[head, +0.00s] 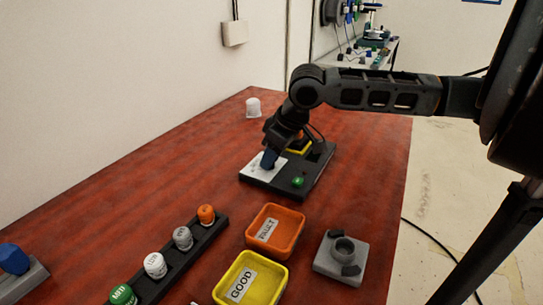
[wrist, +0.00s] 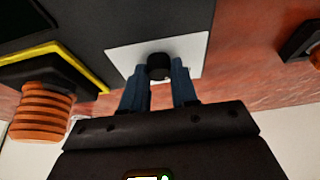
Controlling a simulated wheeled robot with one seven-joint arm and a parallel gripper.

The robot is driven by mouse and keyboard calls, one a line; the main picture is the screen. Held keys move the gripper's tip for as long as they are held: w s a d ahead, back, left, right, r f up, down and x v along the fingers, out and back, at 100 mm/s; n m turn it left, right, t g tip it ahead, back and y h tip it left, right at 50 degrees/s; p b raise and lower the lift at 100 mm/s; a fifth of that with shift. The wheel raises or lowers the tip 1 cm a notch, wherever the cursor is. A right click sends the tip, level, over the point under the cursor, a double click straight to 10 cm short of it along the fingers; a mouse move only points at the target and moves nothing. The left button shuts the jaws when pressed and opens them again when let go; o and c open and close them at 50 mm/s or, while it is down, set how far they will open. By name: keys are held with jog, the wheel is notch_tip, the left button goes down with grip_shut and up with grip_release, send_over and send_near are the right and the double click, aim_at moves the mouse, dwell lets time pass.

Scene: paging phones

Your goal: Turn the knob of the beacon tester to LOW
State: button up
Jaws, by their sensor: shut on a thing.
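The beacon tester (head: 318,163) is a dark flat box on the red table, with a white plate (head: 251,171) at its left end and a green button (head: 298,182) at its front. In the wrist view its knob (wrist: 159,66) is small, round and black, standing on the white plate (wrist: 192,46). My gripper (head: 268,160) is over the white plate, its blue fingers on both sides of the knob and shut on it; it also shows in the wrist view (wrist: 158,82). The knob is hidden in the head view. No LOW mark or pointer can be read.
An orange tray (head: 297,218) and a yellow tray marked GOOD (head: 284,279) stand in front of the tester. A black rack (head: 188,262) holds several capped pieces. A grey fixture (head: 325,265) sits at right. A white cup (head: 253,107) stands behind. The table left of the tester is clear.

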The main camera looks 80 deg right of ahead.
jog(key=shift+m, duration=0.3)
grip_shut()
jog(key=shift+a+m+h, duration=0.1)
jog(key=shift+m+h, duration=0.3)
jog(key=shift+m, duration=0.4)
jog(key=shift+m+g+h+p, duration=0.4)
jog(key=shift+m+h+p, duration=0.2)
jog(key=shift+m, duration=1.2)
jog(key=o, duration=0.9)
grip_release()
jog(key=shift+r, duration=0.1)
jog(key=v, duration=0.7)
jog(key=shift+a+r, duration=0.15)
jog(key=shift+r, duration=0.1)
